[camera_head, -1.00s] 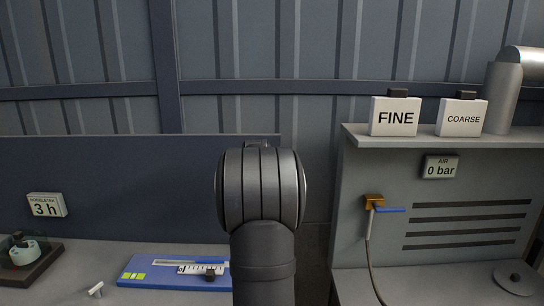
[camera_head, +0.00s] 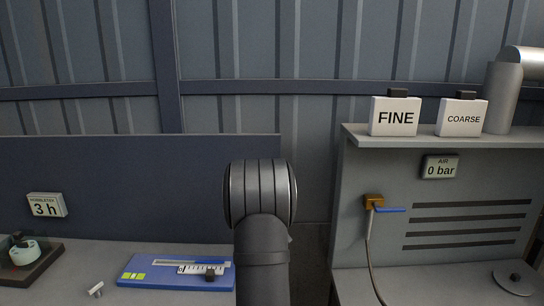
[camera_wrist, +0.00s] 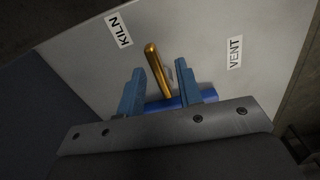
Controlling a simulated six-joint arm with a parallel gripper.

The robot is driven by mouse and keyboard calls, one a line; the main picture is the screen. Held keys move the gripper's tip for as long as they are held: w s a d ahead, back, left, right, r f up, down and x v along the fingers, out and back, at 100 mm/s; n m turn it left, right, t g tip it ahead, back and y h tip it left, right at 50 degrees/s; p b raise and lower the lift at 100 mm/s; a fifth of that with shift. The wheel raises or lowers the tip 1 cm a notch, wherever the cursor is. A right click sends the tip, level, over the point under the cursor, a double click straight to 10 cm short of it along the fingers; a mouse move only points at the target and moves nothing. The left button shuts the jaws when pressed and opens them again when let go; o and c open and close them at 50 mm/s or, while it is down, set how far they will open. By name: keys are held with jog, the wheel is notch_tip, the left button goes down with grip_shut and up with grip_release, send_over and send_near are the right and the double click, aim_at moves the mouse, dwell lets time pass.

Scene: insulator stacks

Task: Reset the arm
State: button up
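My gripper (camera_wrist: 157,90) shows in the wrist view with two blue fingers standing apart, open. A brass-coloured bar (camera_wrist: 158,70) shows between and beyond the fingertips, in front of a pale panel (camera_wrist: 190,50). The panel carries a KILN label (camera_wrist: 118,31) on the left and a VENT label (camera_wrist: 235,52) on the right. A blue bar (camera_wrist: 180,102) lies behind the fingers near their base. I cannot tell whether the fingers touch either bar. In the head view only my dark arm shows, in the middle; my gripper is hidden there.
A blue board with a scale (camera_head: 178,272) lies on the left bench. A small white piece (camera_head: 96,289) and a dark tray (camera_head: 30,262) are nearby. On the right, FINE (camera_head: 395,116) and COARSE (camera_head: 462,117) boxes stand on a shelf above a blue-handled valve (camera_head: 388,210).

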jog(key=shift+s+a+m, duration=0.1)
jog(key=shift+s+m, duration=0.1)
jog(key=shift+m, duration=0.6)
jog(key=shift+s+m, duration=0.2)
jog(key=shift+m, duration=0.6)
jog(key=shift+n, duration=0.3)
jog(key=n, duration=0.1)
jog(key=w+n, duration=0.1)
jog(key=n, duration=0.1)
jog(key=shift+r, duration=0.1)
notch_tip(320, 180, up, 12)
jog(key=shift+n, duration=0.3)
